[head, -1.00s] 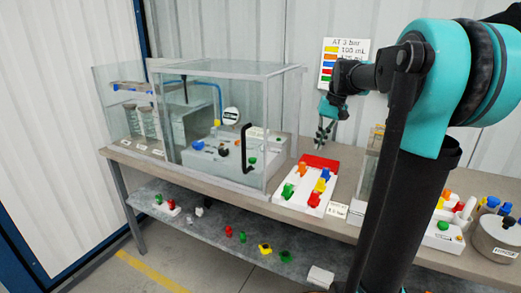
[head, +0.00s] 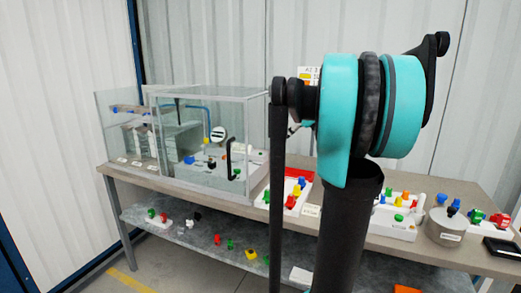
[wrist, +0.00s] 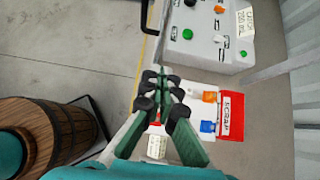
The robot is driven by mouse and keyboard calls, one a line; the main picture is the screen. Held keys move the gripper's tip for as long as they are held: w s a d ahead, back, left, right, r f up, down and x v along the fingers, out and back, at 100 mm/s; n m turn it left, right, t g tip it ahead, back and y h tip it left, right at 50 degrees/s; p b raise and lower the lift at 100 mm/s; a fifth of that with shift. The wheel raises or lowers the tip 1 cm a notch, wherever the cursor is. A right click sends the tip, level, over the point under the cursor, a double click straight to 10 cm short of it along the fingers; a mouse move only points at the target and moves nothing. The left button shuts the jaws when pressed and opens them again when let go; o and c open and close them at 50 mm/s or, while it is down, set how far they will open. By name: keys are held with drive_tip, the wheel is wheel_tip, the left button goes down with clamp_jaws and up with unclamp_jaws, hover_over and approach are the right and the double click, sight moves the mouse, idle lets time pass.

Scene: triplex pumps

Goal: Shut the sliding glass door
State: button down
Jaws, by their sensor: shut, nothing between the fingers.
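The glass enclosure (head: 200,95) stands at the left of the workbench. Its glass front (head: 160,140) carries a tall black handle (head: 230,158) near the right end. I cannot tell from the clear panes how far the door stands open. In the wrist view, part of a dark curved bar, likely this handle (wrist: 143,14), shows at the top edge. My gripper (wrist: 163,75) is shut and empty, over the bench near the white and red tray, apart from the handle. In the head view my arm hides most of the gripper.
A white tray with a red scrap section (wrist: 231,114) holds coloured parts right of the enclosure. A grey box with knobs (wrist: 215,35) shows above it. A wooden barrel (wrist: 45,135) stands on the floor. The workbench (head: 440,185) has a lower shelf (head: 190,235) with coloured parts.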

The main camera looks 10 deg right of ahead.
approach(248, 160)
wheel_tip(248, 160, down, 3)
drive_tip(key=shift+w+a, duration=0.9)
drive_tip(key=shift+a, duration=0.25)
drive_tip(key=shift+w+a, duration=0.3)
drive_tip(key=shift+a, duration=0.05)
drive_tip(key=w+a, duration=1.3)
drive_tip(key=a, duration=0.6)
drive_tip(key=w+a, duration=1.4)
drive_tip(key=a, duration=0.5)
drive_tip(key=shift+w, duration=0.25)
drive_tip(key=shift+r, duration=0.1)
